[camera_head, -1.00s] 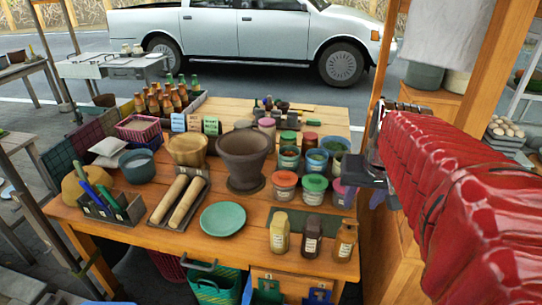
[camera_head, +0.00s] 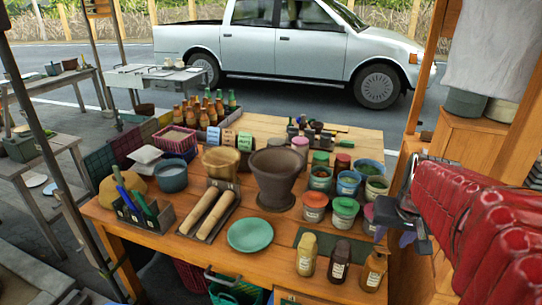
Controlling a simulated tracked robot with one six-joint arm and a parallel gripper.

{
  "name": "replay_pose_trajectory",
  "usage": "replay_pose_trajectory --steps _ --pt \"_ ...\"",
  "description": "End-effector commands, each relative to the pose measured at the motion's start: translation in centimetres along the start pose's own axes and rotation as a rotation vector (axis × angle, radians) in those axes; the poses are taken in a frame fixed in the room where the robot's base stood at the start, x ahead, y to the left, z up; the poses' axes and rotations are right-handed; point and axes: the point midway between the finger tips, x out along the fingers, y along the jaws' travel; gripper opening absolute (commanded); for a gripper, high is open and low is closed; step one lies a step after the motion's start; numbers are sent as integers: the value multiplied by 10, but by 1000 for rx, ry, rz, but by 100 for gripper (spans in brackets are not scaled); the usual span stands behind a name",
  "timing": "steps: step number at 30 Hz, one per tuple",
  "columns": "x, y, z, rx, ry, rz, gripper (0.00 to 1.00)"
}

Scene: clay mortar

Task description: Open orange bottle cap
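Three small bottles stand in a row at the front right of the wooden table. The rightmost one is an orange-amber bottle (camera_head: 374,270), upright, with its cap (camera_head: 377,250) on top. Beside it are a dark brown bottle (camera_head: 340,264) and a yellow bottle (camera_head: 306,256). My gripper (camera_head: 393,238), dark with purple fingertips, hangs at the end of my red-sleeved arm. It shows just above and right of the orange bottle in the picture, apart from it. Its fingers look spread with nothing between them.
Lidded jars (camera_head: 344,212) stand close behind the bottles. A large dark pot (camera_head: 276,176), a green plate (camera_head: 250,235) and a rolling-pin tray (camera_head: 210,211) fill the middle. A wooden post and cabinet (camera_head: 482,139) stand close on the right. A pickup truck is parked behind.

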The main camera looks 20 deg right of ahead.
Motion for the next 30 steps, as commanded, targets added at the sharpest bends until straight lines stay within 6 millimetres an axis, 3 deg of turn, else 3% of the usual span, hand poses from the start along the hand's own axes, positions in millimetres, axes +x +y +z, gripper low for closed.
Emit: replay_pose_trajectory --steps 15,30 --pt "69 0 0 0 -1 0 38" --pt "79 1 0 1 1 1 35"
